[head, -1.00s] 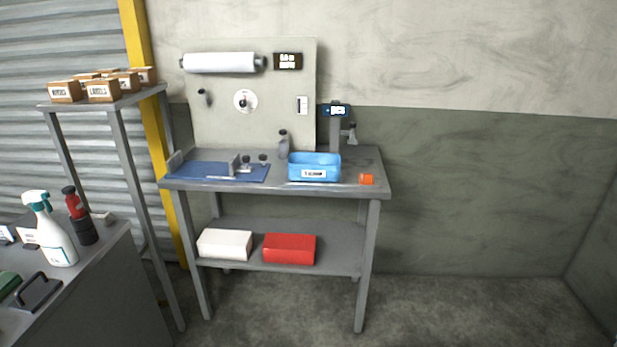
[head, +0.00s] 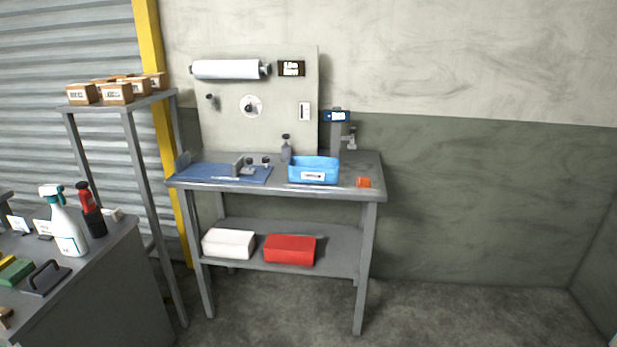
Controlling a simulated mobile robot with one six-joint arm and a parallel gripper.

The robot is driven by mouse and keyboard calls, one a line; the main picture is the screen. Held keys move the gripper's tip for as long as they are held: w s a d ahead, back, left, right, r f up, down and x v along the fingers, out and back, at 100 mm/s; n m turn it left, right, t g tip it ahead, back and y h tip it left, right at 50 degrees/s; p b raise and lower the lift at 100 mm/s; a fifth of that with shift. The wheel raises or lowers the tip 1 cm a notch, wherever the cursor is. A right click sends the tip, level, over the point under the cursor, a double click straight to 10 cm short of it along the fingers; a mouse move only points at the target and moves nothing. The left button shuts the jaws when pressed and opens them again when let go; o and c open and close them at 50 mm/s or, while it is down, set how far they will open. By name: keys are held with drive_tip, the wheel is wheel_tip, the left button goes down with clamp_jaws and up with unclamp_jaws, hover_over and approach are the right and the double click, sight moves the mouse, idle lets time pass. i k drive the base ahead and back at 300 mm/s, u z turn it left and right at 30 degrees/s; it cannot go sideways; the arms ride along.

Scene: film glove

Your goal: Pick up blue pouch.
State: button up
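I see nothing that I can clearly make out as a blue pouch. A light blue open bin (head: 314,162) with a white label stands on the workbench (head: 335,193). Its inside is too small to make out. A flat dark blue mat (head: 215,174) lies on the left part of the bench top, with small grey and dark items on it. My gripper is not in view.
An orange item (head: 363,182) lies right of the bin. A white box (head: 228,243) and a red box (head: 290,250) sit on the lower shelf. A cabinet (head: 95,270) with a spray bottle (head: 64,222) stands at left. Floor (head: 450,310) at right is clear.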

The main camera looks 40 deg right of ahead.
sight(314, 170)
drive_tip(key=z, duration=0.1)
drive_tip(key=i, duration=0.95)
drive_tip(key=u, duration=0.05)
